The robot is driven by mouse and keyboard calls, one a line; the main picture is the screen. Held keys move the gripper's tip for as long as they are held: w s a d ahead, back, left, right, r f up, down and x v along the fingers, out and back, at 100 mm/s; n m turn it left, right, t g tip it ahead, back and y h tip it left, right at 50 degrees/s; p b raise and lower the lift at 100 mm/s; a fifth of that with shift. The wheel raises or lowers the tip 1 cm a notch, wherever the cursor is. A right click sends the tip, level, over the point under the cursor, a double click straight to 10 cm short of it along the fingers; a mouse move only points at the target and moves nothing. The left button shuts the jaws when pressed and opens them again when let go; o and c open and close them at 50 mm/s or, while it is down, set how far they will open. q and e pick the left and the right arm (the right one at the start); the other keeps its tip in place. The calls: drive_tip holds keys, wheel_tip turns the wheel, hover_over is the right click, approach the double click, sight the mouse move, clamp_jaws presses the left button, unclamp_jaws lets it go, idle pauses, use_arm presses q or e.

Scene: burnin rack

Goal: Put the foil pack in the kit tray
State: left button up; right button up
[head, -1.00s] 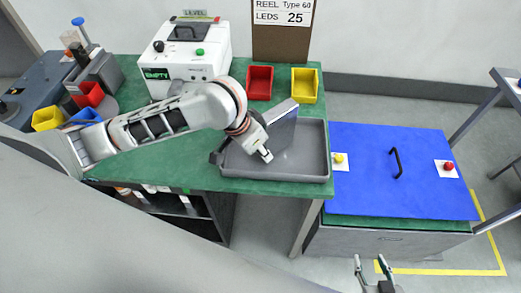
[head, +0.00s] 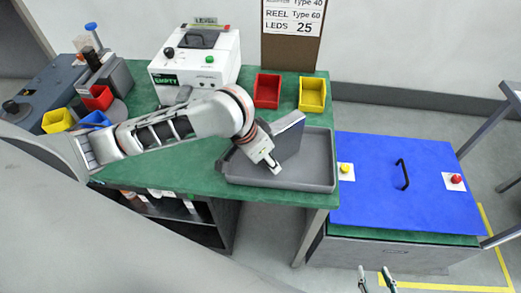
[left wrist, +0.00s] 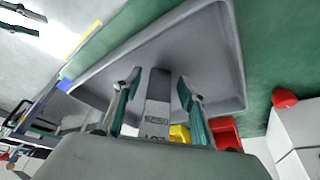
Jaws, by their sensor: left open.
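The foil pack (head: 289,137) is a flat silver-grey slab standing on edge, slightly tilted, within the walls of the grey kit tray (head: 318,172). Its lower edge is partly hidden by my gripper in the head view. My left gripper (head: 272,166) is over the tray, at the near side of the pack. In the left wrist view the pack (left wrist: 157,95) shows end-on with printed marking between my two fingers, which are open with a gap on each side. The tray (left wrist: 222,50) lies beyond them. My right gripper (head: 374,270) is open and empty at the bottom edge.
The tray is on a green bench (head: 235,185). Red (head: 267,91) and yellow (head: 312,95) bins stand behind it, with a white machine (head: 195,62) at back left. A blue-lidded box (head: 385,195) with a black handle is at right. The tray's right part is empty.

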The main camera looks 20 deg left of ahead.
use_arm(q)
drive_tip(key=v, duration=1.1)
drive_tip(key=shift+r, duration=0.2)
drive_tip(key=shift+s, duration=0.15)
